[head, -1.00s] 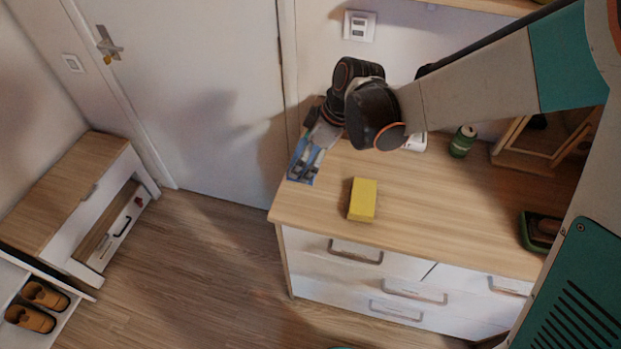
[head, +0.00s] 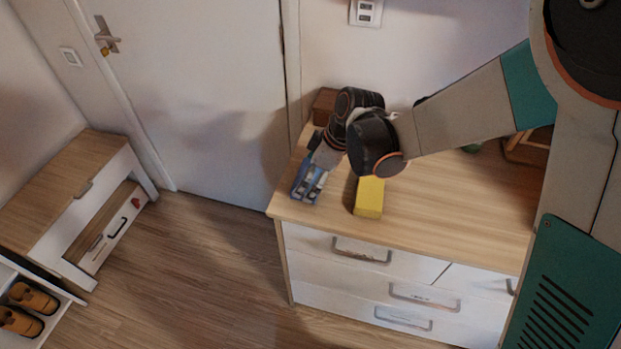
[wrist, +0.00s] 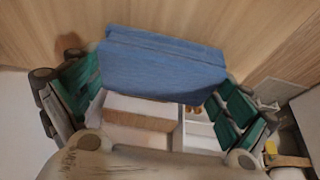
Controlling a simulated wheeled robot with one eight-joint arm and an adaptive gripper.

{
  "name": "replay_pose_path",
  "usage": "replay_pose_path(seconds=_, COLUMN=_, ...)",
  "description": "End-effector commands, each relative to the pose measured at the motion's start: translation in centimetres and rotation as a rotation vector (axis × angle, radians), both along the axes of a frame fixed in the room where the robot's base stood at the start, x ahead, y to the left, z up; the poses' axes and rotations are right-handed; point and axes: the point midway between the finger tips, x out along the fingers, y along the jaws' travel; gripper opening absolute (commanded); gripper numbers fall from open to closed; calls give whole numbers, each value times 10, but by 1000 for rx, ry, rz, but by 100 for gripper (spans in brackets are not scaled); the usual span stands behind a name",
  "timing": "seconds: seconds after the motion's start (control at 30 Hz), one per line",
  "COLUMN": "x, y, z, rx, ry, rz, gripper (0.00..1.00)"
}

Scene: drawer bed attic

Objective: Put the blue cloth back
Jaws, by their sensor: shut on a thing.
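The blue cloth (head: 299,189) is at the left end of the dresser top in the head view, partly hidden by my gripper (head: 314,177). In the wrist view the folded cloth (wrist: 160,65) spans between the two green-padded fingers of my gripper (wrist: 160,90). The gripper is shut on it. I cannot tell whether the cloth still touches the wooden top.
A yellow sponge-like block (head: 369,197) lies on the dresser top (head: 450,205), right of the gripper. A brown box (head: 324,104) stands behind. Orange shoes (head: 30,300) sit on a shelf. The floor between is clear.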

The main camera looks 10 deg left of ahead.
Motion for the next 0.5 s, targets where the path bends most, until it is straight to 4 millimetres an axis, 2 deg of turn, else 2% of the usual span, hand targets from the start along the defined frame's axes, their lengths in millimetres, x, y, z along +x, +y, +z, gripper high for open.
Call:
replay_pose_path(seconds=0.07, x=-1, y=-1, z=0, rx=-3, ry=1, rz=1, gripper=70)
replay_pose_path(seconds=0.1, x=-1, y=-1, z=0, rx=-3, ry=1, rz=1, gripper=98)
replay_pose_path(seconds=0.13, x=-1, y=-1, z=0, rx=-3, ry=1, rz=1, gripper=100)
replay_pose_path(seconds=0.5, x=-1, y=-1, z=1, rx=-2, ry=1, rz=0, gripper=100)
